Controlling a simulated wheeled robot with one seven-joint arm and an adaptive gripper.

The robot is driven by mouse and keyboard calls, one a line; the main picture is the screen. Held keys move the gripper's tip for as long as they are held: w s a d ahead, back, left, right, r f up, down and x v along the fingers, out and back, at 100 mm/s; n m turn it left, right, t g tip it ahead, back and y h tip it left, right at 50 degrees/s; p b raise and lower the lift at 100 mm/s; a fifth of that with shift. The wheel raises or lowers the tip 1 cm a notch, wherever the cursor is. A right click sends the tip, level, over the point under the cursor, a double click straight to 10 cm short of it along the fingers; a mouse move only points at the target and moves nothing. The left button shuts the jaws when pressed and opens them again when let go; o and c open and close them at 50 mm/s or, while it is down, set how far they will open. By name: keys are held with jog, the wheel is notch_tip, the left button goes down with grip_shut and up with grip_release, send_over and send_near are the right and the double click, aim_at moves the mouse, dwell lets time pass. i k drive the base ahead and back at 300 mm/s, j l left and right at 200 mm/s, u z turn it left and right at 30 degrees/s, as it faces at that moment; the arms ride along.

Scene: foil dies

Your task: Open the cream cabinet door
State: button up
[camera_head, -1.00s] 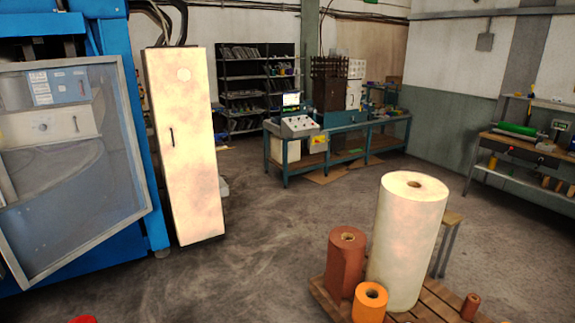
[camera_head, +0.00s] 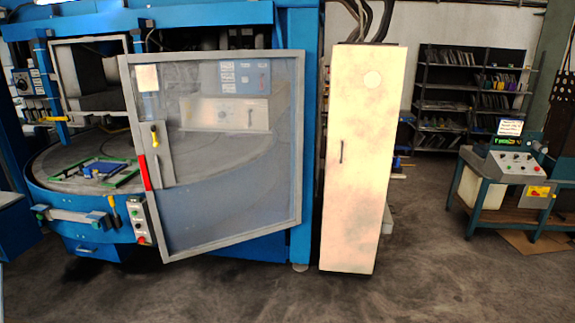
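The cream cabinet (camera_head: 370,120) is a tall, narrow box standing upright on the floor, right of the middle of the head view. Its front door is closed, with blotchy cream paint and a pale round mark near the top. A small dark vertical handle (camera_head: 341,152) sits on the left side of the door, a little above mid-height. Dark cables run up from behind the cabinet's top. My gripper and arm are not in view.
A large blue machine (camera_head: 305,60) with a grey-framed transparent door (camera_head: 215,150) stands directly left of the cabinet. A dark shelf rack (camera_head: 450,95) and a teal bench with a control panel (camera_head: 515,165) stand to the right. Bare floor (camera_head: 420,270) lies in front.

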aim_at(365, 86)
jog(key=i+u, duration=0.4)
jog(key=i, duration=1.15)
jog(key=i+j+z, duration=0.2)
jog(key=i+z, duration=0.2)
jog(key=i+j+z, duration=0.85)
jog(key=i+j, duration=0.05)
jog(key=i, duration=0.05)
